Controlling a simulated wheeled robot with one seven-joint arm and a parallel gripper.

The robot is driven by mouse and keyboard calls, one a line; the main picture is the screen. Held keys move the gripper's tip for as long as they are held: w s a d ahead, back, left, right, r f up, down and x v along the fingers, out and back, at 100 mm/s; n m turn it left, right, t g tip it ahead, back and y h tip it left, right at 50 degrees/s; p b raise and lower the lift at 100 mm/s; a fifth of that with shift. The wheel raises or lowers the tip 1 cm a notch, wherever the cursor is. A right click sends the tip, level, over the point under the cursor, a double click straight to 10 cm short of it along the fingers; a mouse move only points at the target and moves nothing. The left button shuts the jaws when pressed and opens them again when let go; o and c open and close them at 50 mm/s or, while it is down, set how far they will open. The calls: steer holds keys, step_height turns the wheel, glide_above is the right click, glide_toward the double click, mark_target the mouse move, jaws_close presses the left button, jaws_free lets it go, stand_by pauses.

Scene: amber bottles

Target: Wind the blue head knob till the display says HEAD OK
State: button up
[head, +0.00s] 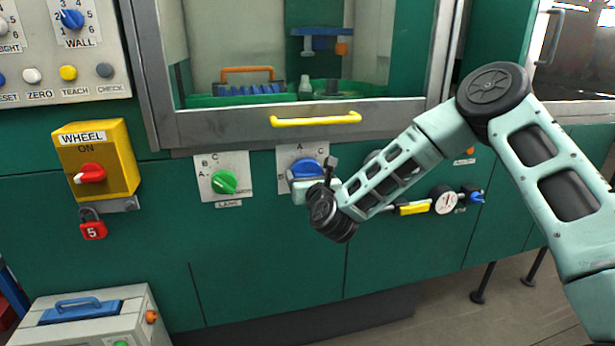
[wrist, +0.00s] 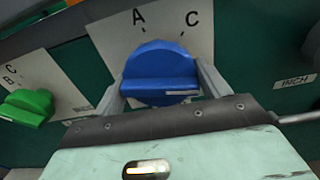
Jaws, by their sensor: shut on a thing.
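The blue knob (head: 308,167) sits on a white plate on the green machine front, under the window. Letters A and C show on its plate. In the wrist view the blue knob (wrist: 160,72) fills the middle, its raised grip bar lying roughly level. My gripper (wrist: 162,90) has one finger on each side of the bar and is shut on it. In the head view my gripper (head: 300,182) and wrist partly cover the knob and its plate. I cannot see a display reading HEAD OK in either view.
A green knob (head: 224,182) is on the plate to the left. A yellow handle (head: 316,119) crosses the window frame above. A yellow WHEEL switch box (head: 96,160) with a red padlock (head: 92,224) is further left. A gauge (head: 445,200) and yellow lever (head: 412,208) are to the right.

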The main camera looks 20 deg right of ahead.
steer(key=n+b, duration=0.2)
steer(key=n, duration=0.3)
steer(key=shift+f, duration=0.1)
steer(key=n+b, duration=0.1)
steer(key=n, duration=0.4)
steer(key=shift+a, duration=0.1)
steer(key=n+b, duration=0.2)
steer(key=n, duration=0.3)
steer(key=n+b, duration=0.2)
steer(key=n, duration=0.2)
steer(key=shift+f+n, duration=0.1)
steer(key=shift+n, duration=0.3)
steer(key=n+b, duration=0.1)
steer(key=n, duration=0.4)
steer(key=shift+n+b, duration=0.3)
steer(key=shift+b, duration=0.1)
steer(key=n+b, duration=0.1)
steer(key=n, duration=0.8)
steer(key=shift+n, duration=2.2)
